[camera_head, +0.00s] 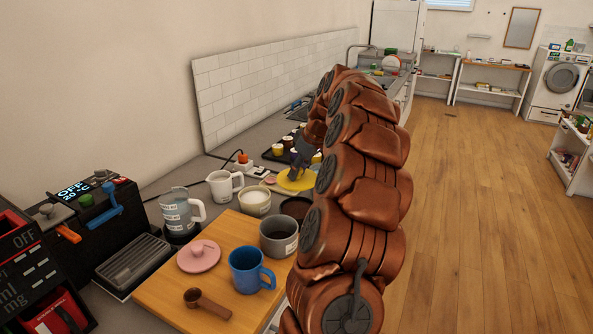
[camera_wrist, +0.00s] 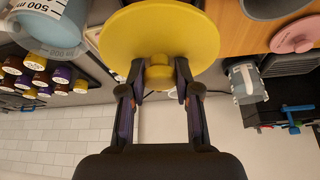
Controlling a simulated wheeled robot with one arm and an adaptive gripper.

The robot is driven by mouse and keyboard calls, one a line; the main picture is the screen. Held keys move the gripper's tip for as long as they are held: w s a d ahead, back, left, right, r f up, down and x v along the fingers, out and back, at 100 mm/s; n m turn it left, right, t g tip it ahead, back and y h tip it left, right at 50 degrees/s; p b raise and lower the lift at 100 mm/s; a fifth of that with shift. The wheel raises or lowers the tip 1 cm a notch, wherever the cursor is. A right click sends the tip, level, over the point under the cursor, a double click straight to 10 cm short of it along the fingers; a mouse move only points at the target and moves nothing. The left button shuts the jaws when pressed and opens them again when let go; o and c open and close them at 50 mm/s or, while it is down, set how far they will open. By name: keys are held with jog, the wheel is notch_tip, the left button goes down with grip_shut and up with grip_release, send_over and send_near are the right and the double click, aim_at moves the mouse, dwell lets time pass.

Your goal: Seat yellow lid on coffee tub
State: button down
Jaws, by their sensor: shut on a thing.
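The yellow lid (camera_head: 297,180) is a wide disc with a knob. In the wrist view the lid (camera_wrist: 157,32) fills the upper middle, and my gripper (camera_wrist: 158,80) is shut on its knob. In the head view my gripper (camera_head: 301,157) is at the lid, partly hidden by my arm. Several open containers stand near the lid: a white one with pale contents (camera_head: 254,198), a dark brown one (camera_head: 295,206) partly behind my arm, and a grey labelled one (camera_head: 279,236). I cannot tell for certain which is the coffee tub. The lid appears held beyond these containers, apart from them.
A wooden board (camera_head: 165,291) carries a pink lid (camera_head: 199,256), a blue mug (camera_head: 247,271) and a wooden scoop (camera_head: 206,302). Several small capsules (camera_wrist: 35,75) show in the wrist view. The tiled wall bounds the counter.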

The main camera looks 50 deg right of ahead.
jog(key=shift+s+f+b, duration=0.1)
jog(key=shift+s+b, duration=0.05)
jog(key=shift+b, duration=0.4)
notch_tip(320, 180, down, 8)
jog(key=b, duration=0.5)
jog(key=shift+f+b, duration=0.9)
dwell(1.3)
jog(key=c, duration=1.2)
grip_release()
jog(key=shift+o, duration=0.3)
jog(key=o, duration=0.5)
jog(key=shift+o, duration=0.2)
jog(key=shift+r, duration=0.1)
